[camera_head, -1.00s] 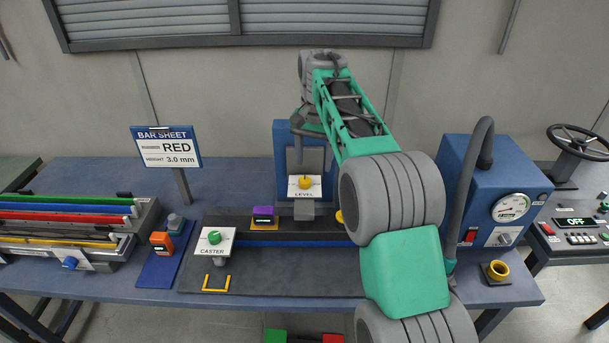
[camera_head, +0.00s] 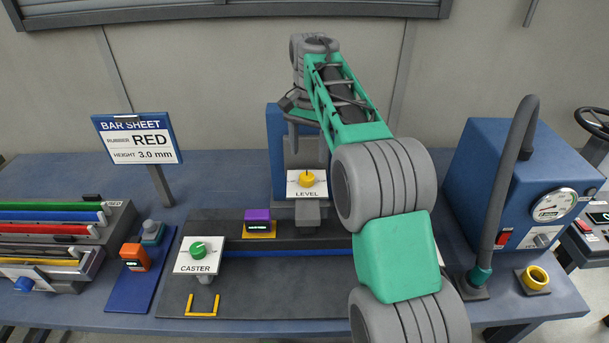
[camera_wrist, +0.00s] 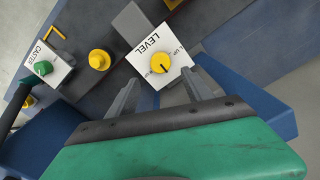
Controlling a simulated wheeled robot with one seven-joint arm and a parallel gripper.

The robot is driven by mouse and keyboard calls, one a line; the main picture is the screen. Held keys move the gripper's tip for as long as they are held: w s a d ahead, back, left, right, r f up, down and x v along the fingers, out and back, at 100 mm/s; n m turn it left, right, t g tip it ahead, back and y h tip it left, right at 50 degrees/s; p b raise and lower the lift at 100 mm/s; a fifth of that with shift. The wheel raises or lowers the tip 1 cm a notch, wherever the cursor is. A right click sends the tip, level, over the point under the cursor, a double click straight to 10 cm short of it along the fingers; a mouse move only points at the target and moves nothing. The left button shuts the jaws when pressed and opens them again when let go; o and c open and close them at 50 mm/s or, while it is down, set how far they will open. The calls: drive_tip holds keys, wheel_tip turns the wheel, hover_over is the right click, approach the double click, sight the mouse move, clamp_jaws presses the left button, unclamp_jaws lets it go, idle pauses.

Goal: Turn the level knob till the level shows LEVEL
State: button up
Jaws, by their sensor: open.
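The level knob (camera_head: 307,179) is yellow and sits on a white plate marked LEVEL (camera_head: 307,192) in the head view, on a grey mount at the bench's back middle. In the wrist view the knob (camera_wrist: 160,63) lies just beyond the gripper, its dark pointer line visible. My gripper (camera_wrist: 160,95) is open; its two grey fingers point toward the LEVEL plate, with the knob ahead of the gap and nothing between them.
A green knob on a CASTER plate (camera_head: 198,255) stands front left. An orange device (camera_head: 135,257) sits on a blue mat. A sign (camera_head: 138,139) reads RED, 3.0 mm. A blue machine (camera_head: 510,190) with a hose stands right. Colored bars lie in a rack (camera_head: 120,220) at left.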

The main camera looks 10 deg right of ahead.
sight(307, 175)
wheel_tip(307, 175, down, 8)
drive_tip(key=shift+a+r+p, duration=0.1)
drive_tip(key=shift+a+p, duration=0.05)
drive_tip(key=shift+p, duration=0.2)
drive_tip(key=shift+c, duration=0.5)
clamp_jaws()
